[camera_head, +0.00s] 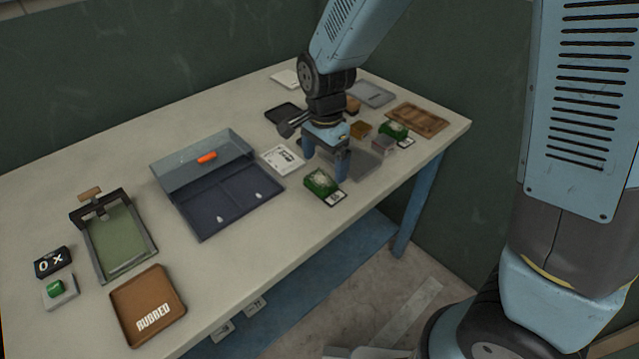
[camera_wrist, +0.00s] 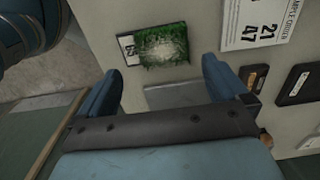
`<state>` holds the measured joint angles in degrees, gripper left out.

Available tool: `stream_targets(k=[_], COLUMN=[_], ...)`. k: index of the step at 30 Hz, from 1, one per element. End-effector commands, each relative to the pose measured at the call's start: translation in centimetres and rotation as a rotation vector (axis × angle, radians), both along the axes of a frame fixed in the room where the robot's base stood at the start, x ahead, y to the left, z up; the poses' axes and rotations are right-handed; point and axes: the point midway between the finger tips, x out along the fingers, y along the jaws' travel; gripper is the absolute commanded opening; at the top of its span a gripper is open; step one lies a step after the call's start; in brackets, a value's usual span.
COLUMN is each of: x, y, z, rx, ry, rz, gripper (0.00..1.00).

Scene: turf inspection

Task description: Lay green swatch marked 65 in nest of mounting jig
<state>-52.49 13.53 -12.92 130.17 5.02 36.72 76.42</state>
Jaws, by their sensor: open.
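A green turf swatch (camera_head: 320,181) lies on the table with a small white tag at its edge. In the wrist view the swatch (camera_wrist: 165,46) has a tag (camera_wrist: 129,48) that seems to read 65, seen turned. My gripper (camera_head: 325,163) is open and empty above the table, just behind the swatch in the head view. In the wrist view the fingertips (camera_wrist: 163,76) are spread, with the swatch beyond them, apart from both. The mounting jig (camera_head: 118,240) appears to be the frame with a flat green bed and a wooden-handled bar at the table's left. Its bed looks empty.
An open blue-grey case (camera_head: 212,231) stands between the jig and the swatch. A brown RUBBED tray (camera_head: 148,300) lies in front of the jig. A second green swatch (camera_head: 393,130), small blocks and a wooden board (camera_head: 418,119) are at the right. A printed card (camera_head: 282,160) lies beside the case.

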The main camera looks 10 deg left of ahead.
Motion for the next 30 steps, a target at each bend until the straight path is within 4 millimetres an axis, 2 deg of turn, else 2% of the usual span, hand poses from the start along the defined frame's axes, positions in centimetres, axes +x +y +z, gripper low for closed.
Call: stream_targets(k=[12, 23, 30], x=[-0.1, -0.1, -0.1], y=[0.8, 0.8, 0.8], z=[-4.5, -5.1, -5.1], rx=[-0.002, 0.000, 0.000], ry=[0.002, 0.000, 0.000], rz=[0.000, 0.001, 0.001], gripper=[1.00, 1.00, 0.77])
